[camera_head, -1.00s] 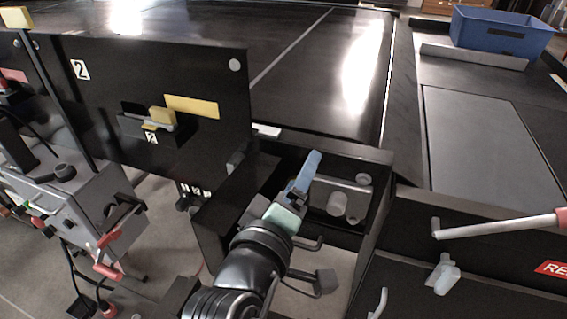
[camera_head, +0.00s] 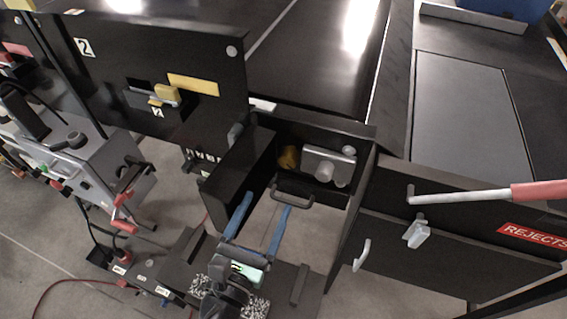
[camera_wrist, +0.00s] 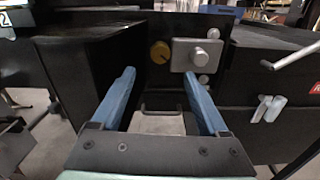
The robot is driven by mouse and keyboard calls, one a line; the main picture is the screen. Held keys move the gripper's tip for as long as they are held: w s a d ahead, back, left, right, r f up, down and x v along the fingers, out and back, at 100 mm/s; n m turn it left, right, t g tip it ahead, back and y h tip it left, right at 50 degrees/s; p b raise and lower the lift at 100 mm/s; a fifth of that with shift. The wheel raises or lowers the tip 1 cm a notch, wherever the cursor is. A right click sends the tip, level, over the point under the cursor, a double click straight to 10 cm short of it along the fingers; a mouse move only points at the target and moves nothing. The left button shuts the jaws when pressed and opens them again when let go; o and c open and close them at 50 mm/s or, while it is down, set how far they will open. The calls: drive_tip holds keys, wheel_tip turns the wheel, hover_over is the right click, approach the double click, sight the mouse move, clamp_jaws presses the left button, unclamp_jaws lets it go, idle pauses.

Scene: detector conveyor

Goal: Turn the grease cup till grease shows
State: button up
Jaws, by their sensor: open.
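In the head view the cup (camera_head: 289,157) shows beside the block (camera_head: 325,165), partly shaded. A small dark mark shows on its face in the wrist view; I cannot tell whether grease shows. My gripper (camera_head: 266,202) is open and empty at the box's near side, fingers wide apart and pointing towards the back wall. In the wrist view the cup lies beyond the gap between the fingertips (camera_wrist: 159,75), not touched.
A dark handle (camera_head: 293,196) crosses low in front of the box. Dark side walls (camera_head: 236,176) bound it. To the right are a red-gripped lever (camera_head: 470,194) and the red REJECTS label (camera_head: 531,236). A control box (camera_head: 90,165) stands left.

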sight(286, 163)
drive_tip(key=p+x, duration=0.1)
drive_tip(key=x, duration=0.9)
drive_tip(key=shift+w+d, duration=0.1)
drive_tip(key=shift+w, duration=0.15)
clamp_jaws()
